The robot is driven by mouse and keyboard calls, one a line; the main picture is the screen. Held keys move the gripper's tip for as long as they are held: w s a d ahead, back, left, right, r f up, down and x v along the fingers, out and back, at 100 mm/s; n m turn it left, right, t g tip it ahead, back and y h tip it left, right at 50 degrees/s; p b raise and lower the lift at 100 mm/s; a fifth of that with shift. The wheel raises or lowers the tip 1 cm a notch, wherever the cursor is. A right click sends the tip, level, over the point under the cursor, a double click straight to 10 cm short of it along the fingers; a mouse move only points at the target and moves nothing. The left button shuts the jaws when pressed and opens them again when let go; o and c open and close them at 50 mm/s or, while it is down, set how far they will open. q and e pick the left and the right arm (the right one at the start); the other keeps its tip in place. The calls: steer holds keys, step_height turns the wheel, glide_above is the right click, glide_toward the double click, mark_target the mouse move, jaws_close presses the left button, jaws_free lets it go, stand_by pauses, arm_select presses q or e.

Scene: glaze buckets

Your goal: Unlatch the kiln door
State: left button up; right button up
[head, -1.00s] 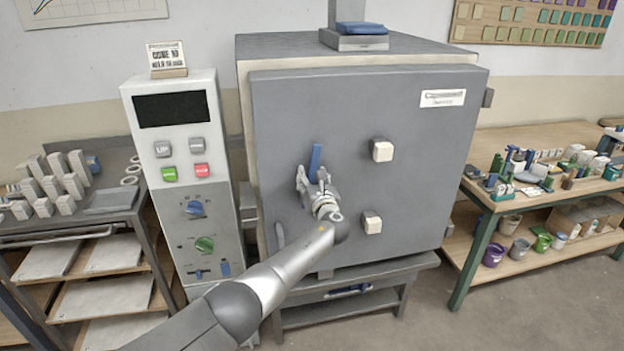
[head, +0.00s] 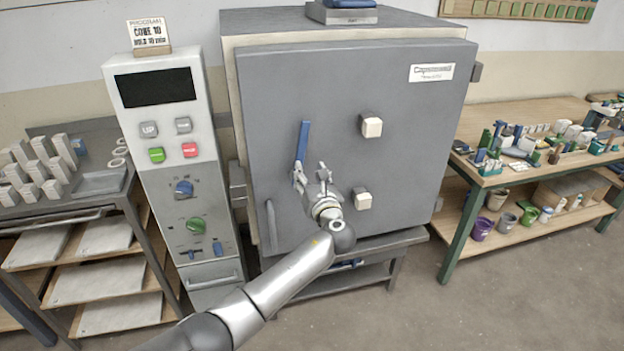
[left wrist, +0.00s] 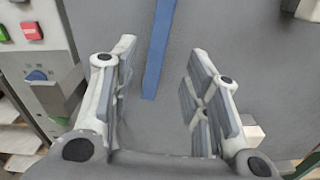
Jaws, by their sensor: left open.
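The kiln door (head: 400,120) is a large grey panel, and it looks closed. A blue latch handle (head: 303,140) stands roughly upright on its left half. My left gripper (head: 311,175) is open near the handle's lower end. In the left wrist view the blue handle (left wrist: 158,50) shows between the two spread fingers, with its lower end nearer the gripper. The fingers do not visibly touch it, and I cannot tell the remaining depth to the door. My right gripper is not in view.
Two pale square knobs (head: 371,127) stick out of the door right of the handle. A grey pull bar (head: 272,222) is at the lower left. The control panel (head: 170,150) stands left of the kiln, and a workbench (head: 520,172) with small items stands at right.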

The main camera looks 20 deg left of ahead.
arm_select(q)
steer(key=shift+v, duration=0.95)
steer(key=shift+f, duration=0.15)
steer(key=s+a+f+n+g+h, duration=0.1)
steer(key=s+f+n+g+h, duration=0.15)
steer(key=f, duration=0.85)
steer(key=s+f+n+g+h, duration=0.1)
steer(key=s+f+n+g, duration=0.15)
steer(key=f, duration=0.95)
steer(key=s+f+n+g+h+b, duration=0.1)
steer(key=s+f+n+g, duration=0.15)
steer(key=s+f, duration=0.6)
steer(key=s+f+n+g+h, duration=0.1)
steer(key=s+f+n+h, duration=0.15)
steer(key=s+f, duration=0.65)
steer(key=s+f+n+g, duration=0.2)
steer(key=s+f+n, duration=0.4)
steer(key=s, duration=0.8)
steer(key=s+a+f+n+g+h+b, duration=0.1)
steer(key=s+f+n, duration=0.6)
steer(key=s, duration=0.7)
steer(key=s+a+f+n+g+h, duration=0.1)
steer(key=s+f+n+g, duration=0.2)
steer(key=s+f+n, duration=0.3)
steer(key=s+f, duration=0.4)
steer(key=s, duration=0.4)
steer(key=shift+f+n+b, duration=0.3)
steer(key=shift+f+b, duration=0.05)
steer(key=shift+b, duration=0.05)
